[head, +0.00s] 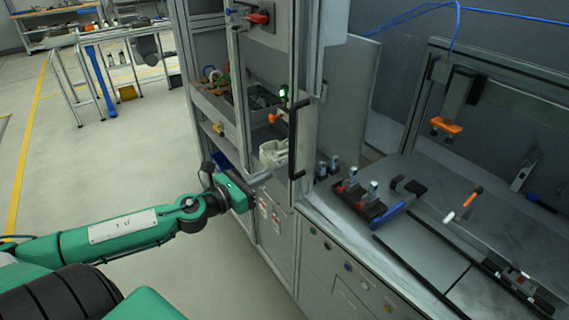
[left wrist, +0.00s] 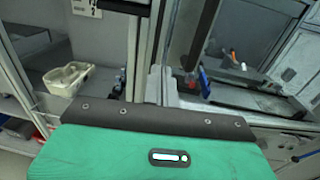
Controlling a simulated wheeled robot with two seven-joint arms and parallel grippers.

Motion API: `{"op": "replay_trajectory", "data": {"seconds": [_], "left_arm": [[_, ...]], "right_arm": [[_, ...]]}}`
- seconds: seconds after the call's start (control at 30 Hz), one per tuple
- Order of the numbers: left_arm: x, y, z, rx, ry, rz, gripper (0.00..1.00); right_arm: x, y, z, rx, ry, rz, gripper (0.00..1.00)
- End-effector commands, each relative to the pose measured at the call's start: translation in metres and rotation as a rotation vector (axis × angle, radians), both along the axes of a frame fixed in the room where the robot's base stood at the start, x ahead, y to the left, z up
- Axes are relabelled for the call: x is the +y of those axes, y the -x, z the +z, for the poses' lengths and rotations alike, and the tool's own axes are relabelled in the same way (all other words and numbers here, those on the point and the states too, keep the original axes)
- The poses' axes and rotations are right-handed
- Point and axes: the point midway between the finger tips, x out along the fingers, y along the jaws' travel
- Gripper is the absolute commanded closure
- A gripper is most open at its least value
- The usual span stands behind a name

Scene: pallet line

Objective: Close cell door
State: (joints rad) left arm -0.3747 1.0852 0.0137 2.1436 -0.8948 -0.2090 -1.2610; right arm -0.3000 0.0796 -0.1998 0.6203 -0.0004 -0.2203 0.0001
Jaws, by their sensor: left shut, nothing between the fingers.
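The cell door shows as a tall aluminium-framed panel (head: 307,110) with a long black vertical handle (head: 297,140). It stands at the left end of the cell, in front of a shelf unit, and the cell's work opening to its right is uncovered. My left gripper (head: 262,179) is shut and empty, just left of and a little below the handle, apparently apart from it. In the left wrist view, the green gripper body (left wrist: 150,150) fills the bottom, with aluminium uprights (left wrist: 152,55) ahead; the fingertips cannot be made out there. My right gripper is not in view.
The cell's worktop (head: 425,250) holds red-and-blue clamps (head: 365,200), an orange-handled tool (head: 470,200) and rails. Shelves with a pale tray (head: 274,152) stand behind the door. A grey workbench (head: 115,35) is at the back left. The floor at left is clear.

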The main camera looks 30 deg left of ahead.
Motion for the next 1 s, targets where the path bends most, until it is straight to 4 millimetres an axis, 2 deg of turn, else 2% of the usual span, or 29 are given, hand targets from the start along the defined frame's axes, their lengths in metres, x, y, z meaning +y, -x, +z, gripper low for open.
{"op": "replay_trajectory", "data": {"seconds": [0.73, 1.0], "left_arm": [[-0.018, -0.059, 0.004, -0.001, 0.000, 0.000, 1.00], [-0.022, -0.072, 0.001, 0.000, -0.001, 0.000, 1.00]], "right_arm": [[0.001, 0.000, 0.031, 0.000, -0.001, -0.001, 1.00], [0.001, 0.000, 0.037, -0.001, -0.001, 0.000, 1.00]]}}
